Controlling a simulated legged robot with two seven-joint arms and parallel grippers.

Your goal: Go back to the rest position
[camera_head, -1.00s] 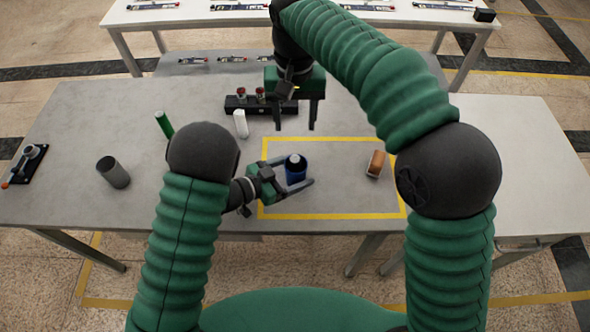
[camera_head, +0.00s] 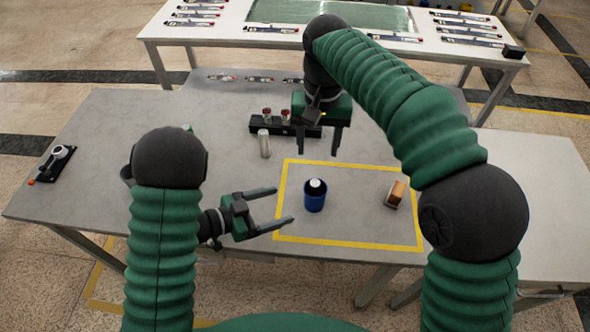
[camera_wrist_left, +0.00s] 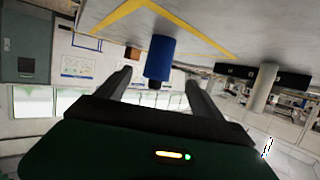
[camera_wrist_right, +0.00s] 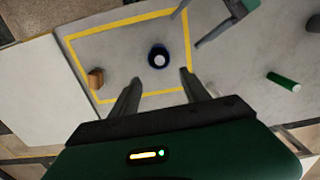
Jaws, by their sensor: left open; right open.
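My left gripper (camera_head: 282,208) is open and empty, low over the table just left of a blue cup (camera_head: 314,200) and apart from it. The blue cup stands upright inside the yellow taped rectangle (camera_head: 345,243), with a white-topped dark item in it. The cup also shows in the left wrist view (camera_wrist_left: 160,58), ahead of the open fingers, and in the right wrist view (camera_wrist_right: 158,56). My right gripper (camera_head: 320,148) is open and empty, above the back part of the table near a black rack.
An orange-brown block (camera_head: 396,194) lies inside the rectangle at right. The black rack (camera_head: 270,126) holds red-topped items. A pale cylinder (camera_head: 264,145) stands before it. A green cylinder (camera_wrist_right: 283,81) shows in the right wrist view. A black stand (camera_head: 54,163) sits at far left.

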